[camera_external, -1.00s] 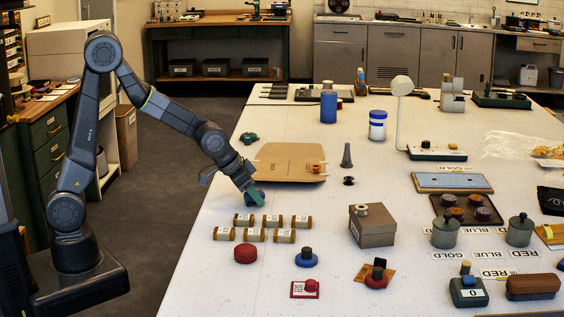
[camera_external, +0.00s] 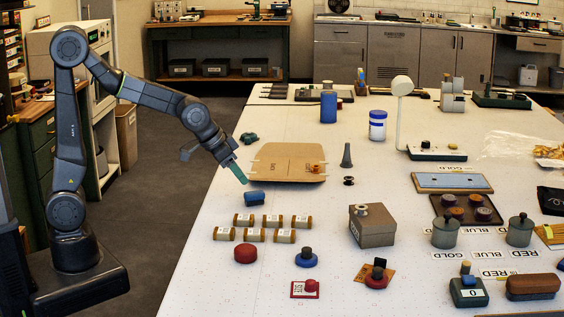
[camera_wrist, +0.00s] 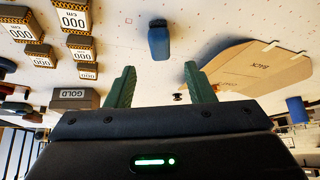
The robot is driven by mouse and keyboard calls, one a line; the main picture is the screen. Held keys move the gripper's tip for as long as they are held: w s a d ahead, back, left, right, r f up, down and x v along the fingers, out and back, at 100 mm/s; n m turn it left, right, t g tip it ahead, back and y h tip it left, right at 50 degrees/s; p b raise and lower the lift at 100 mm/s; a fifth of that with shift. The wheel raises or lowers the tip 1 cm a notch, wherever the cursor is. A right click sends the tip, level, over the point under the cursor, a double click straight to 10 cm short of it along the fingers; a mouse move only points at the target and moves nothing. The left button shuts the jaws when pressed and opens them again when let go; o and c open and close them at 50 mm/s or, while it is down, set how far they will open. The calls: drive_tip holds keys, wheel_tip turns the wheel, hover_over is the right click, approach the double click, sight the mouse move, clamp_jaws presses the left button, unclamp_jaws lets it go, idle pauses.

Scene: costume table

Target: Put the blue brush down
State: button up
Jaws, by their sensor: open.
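The blue brush (camera_external: 254,198) lies on the white table near its left edge, behind the rows of small labelled rolls. It also shows in the wrist view (camera_wrist: 159,42), apart from the fingers. My gripper (camera_external: 243,180) is open and empty, a little above and behind the brush. In the wrist view its two green fingers (camera_wrist: 160,88) are spread with nothing between them.
Several brown labelled rolls (camera_external: 243,219) lie in front of the brush. A tan board (camera_external: 288,161) lies behind and to the right. A red round pad (camera_external: 245,253) and a grey-brown box (camera_external: 372,226) stand farther forward. Bare table surrounds the brush.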

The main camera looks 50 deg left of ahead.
drive_tip(key=v, duration=0.3)
drive_tip(key=shift+s+a+r, duration=0.1)
drive_tip(key=shift+r, duration=0.15)
